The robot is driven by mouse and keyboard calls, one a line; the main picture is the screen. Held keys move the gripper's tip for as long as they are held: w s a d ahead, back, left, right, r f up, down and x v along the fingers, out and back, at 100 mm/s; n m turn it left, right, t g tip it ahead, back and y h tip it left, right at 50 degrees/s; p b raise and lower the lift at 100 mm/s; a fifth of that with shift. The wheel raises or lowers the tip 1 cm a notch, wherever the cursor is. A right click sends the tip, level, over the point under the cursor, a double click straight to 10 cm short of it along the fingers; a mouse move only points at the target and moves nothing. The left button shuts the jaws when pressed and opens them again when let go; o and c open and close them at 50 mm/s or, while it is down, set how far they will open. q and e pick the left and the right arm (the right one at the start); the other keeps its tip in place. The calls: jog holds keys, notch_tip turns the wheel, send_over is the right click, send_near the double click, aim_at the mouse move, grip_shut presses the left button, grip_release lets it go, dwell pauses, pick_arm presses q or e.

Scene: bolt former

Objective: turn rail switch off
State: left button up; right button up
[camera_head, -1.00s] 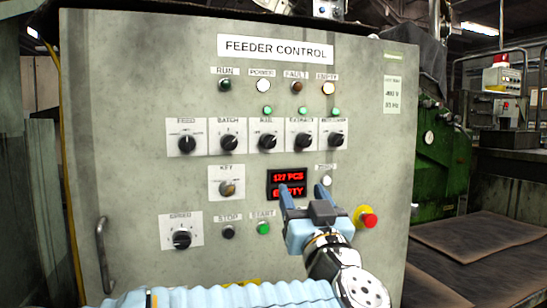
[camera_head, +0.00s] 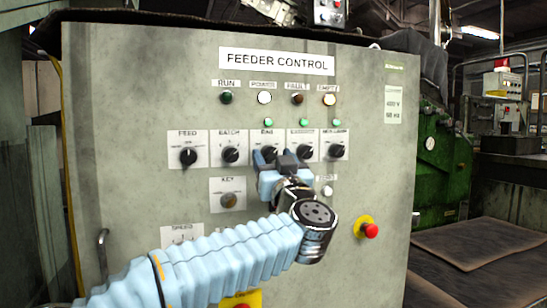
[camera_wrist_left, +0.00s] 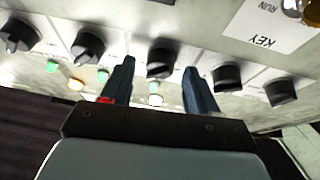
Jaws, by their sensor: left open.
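The rail switch (camera_head: 268,153) is a black rotary knob on a white plate, in the middle of the knob row on the grey feeder control panel. In the left wrist view the rail switch (camera_wrist_left: 160,57) shows between the two finger tips. My left gripper (camera_head: 281,160) is open in front of the panel and partly hides the knob's plate in the head view. The left gripper (camera_wrist_left: 159,68) has one blue-grey finger on either side of the knob; I cannot tell whether they touch it. My right gripper is not in view.
Neighbouring knobs, batch (camera_head: 230,155) and another dark knob (camera_head: 304,152), sit close on both sides. The key switch (camera_head: 229,200) is below left. A red emergency stop button (camera_head: 369,230) sticks out at lower right. Green lamps (camera_head: 268,123) sit above the knobs.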

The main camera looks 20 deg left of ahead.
pick_arm(q)
jog(key=c, duration=1)
jog(key=shift+w, duration=0.1)
jog(key=shift+n, duration=0.3)
jog(key=n+g+y, duration=0.1)
jog(key=n, duration=0.2)
jog(key=n+g+y, duration=0.1)
jog(key=n, duration=0.2)
jog(key=shift+w+d+y, duration=0.1)
jog(key=shift+d+y, duration=0.1)
jog(key=shift+y, duration=0.2)
jog(key=n+g, duration=0.1)
jog(key=n, duration=0.1)
jog(key=n+g+y, duration=0.1)
jog(key=n, duration=0.2)
jog(key=shift+w+d+r+n+y+p, duration=0.1)
jog(key=shift+r+n+y+p, duration=0.05)
jog(key=shift+n+y+p, duration=0.2)
jog(key=n+g+p, duration=0.1)
jog(key=n+g, duration=0.1)
jog(key=n, duration=0.1)
jog(key=n+g+p, duration=0.1)
jog(key=n, duration=0.3)
jog(key=shift+w+d+r+n+g, duration=0.1)
jog(key=shift+r+n+g, duration=0.15)
jog(key=shift+g, duration=0.15)
jog(key=shift+n+g+p, duration=0.55)
jog(key=shift+n+g, duration=0.05)
jog(key=shift+n, duration=1.2)
